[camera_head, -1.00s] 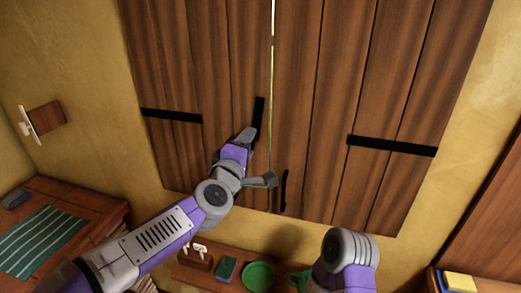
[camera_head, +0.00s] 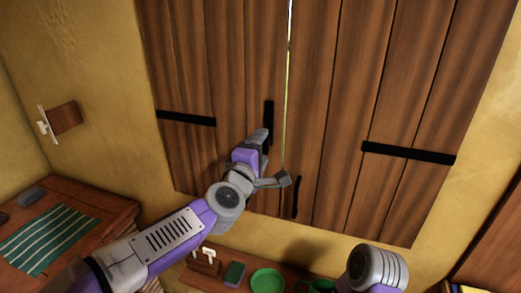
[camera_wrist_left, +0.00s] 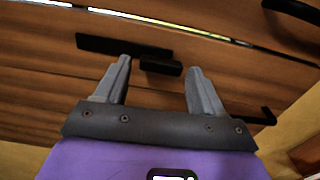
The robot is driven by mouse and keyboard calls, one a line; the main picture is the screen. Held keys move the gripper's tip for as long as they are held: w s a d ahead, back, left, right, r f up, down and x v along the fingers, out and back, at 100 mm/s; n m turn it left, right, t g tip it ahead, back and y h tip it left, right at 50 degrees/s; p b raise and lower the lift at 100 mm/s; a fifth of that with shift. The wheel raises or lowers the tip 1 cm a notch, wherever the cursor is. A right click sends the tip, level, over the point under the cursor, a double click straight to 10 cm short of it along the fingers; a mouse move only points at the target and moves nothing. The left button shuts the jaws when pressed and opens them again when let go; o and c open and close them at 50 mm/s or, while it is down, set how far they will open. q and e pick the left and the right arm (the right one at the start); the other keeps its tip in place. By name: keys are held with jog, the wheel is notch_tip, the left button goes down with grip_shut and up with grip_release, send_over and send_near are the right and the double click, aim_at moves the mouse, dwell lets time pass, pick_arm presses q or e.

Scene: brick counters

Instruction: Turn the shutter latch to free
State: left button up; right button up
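The brown plank shutter (camera_head: 335,120) has two leaves with a bright gap between them. A black latch plate (camera_head: 269,115) stands upright on the left leaf beside the gap. In the left wrist view the plate (camera_wrist_left: 122,46) lies just beyond my fingers, with a short black latch piece (camera_wrist_left: 160,68) between the fingertips. My left gripper (camera_head: 276,155) is open around that piece, which appears closer to the left fingertip in that view; contact cannot be told. In the head view my gripper hides the latch's lower part. My right gripper is out of view; only my right wrist shows.
A black handle (camera_head: 296,197) is on the right leaf. Black hinge straps (camera_head: 186,118) cross the leaves. A wooden counter with a striped cloth (camera_head: 48,238) is at left.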

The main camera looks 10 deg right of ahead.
pick_arm(q)
jog(key=shift+o, duration=0.4)
jog(key=v, duration=0.7)
jog(key=shift+s+b, duration=0.3)
jog(key=shift+a, duration=0.1)
